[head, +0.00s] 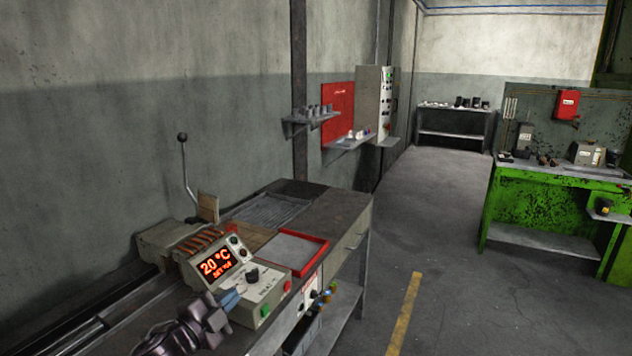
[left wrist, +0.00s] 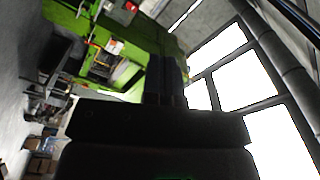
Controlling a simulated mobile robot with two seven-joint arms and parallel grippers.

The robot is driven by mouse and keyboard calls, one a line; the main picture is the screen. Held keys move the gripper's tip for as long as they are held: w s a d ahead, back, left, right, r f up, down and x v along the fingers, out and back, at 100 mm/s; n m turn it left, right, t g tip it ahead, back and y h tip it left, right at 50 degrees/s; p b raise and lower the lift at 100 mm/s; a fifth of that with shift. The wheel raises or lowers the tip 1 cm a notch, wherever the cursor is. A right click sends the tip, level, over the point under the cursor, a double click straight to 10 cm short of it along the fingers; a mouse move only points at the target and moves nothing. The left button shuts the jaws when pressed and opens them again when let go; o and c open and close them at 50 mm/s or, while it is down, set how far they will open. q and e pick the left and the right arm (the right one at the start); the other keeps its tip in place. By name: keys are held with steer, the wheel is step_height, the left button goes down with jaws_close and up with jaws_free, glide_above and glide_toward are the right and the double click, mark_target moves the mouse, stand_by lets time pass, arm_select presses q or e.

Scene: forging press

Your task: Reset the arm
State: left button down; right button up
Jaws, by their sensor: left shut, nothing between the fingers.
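My left gripper (head: 230,299) comes in at the bottom of the head view, in front of the grey control box (head: 245,285) with its red "20 °C" display. Its fingers are together and nothing shows between them. In the left wrist view the closed fingers (left wrist: 166,80) stand up in the middle, with a green machine (left wrist: 120,40) and bright windows beyond, tilted. I cannot tell whether the fingertips touch the control box. My right gripper is not in view.
A workbench (head: 345,212) carries the control box, a red-rimmed tray (head: 322,254) and an upright lever (head: 187,170). A green bench (head: 530,190) stands at the right. The floor between them is clear. Wall shelves (head: 310,116) hang at the back.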

arm_select(q)
steer(key=s+a+f+n+g+y, duration=0.1)
steer(key=s+a+f+n+y, duration=0.2)
steer(key=s+f+n, duration=0.2)
steer(key=s+a+f+n+g+y, duration=0.2)
steer(key=s+f+n, duration=0.4)
steer(key=s+f, duration=0.5)
steer(key=s+a+f+n+g+y, duration=0.1)
steer(key=s+a+f+n+y, duration=0.3)
steer(key=s+f, duration=0.4)
steer(key=s+a+n, duration=0.1)
steer(key=s+n, duration=0.1)
steer(key=s, duration=0.3)
steer(key=shift+s+f, duration=0.15)
steer(key=shift+s, duration=0.15)
steer(key=shift+s+a, duration=0.1)
